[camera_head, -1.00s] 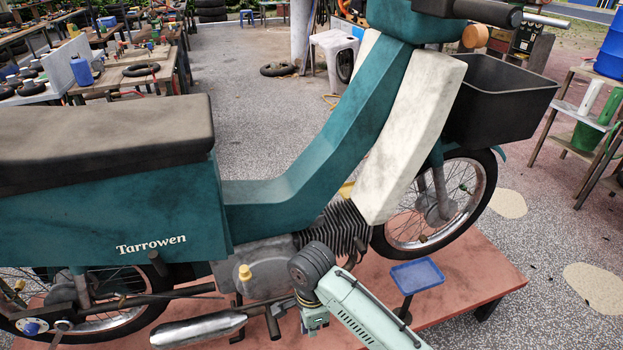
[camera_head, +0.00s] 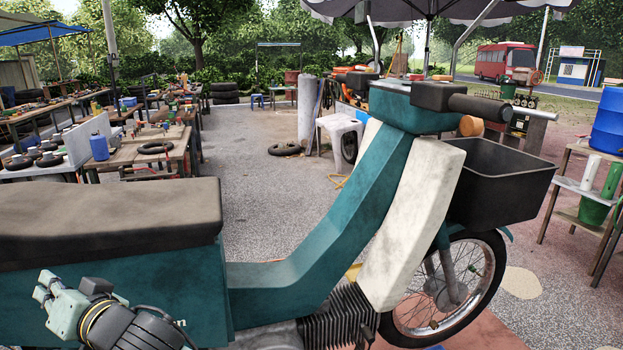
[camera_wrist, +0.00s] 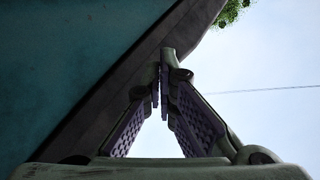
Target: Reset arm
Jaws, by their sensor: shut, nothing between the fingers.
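My gripper (camera_head: 50,297) is at the lower left of the head view, in front of the teal side panel of the moped (camera_head: 290,270), just below its dark seat (camera_head: 110,220). It points up and to the left. In the wrist view my gripper (camera_wrist: 162,75) is shut, its fingertips together with nothing between them. The moped's teal panel (camera_wrist: 60,60) and the seat's dark edge fill the left of that view, with open sky on the right. I cannot tell the exact gap between my gripper and the panel.
The moped's black front basket (camera_head: 500,180) is at the right. Beyond it stand a shelf with a blue barrel (camera_head: 610,125). Worktables (camera_head: 155,150) with tyres and parts stand at the back left. The paved ground (camera_head: 250,190) behind the moped is mostly clear.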

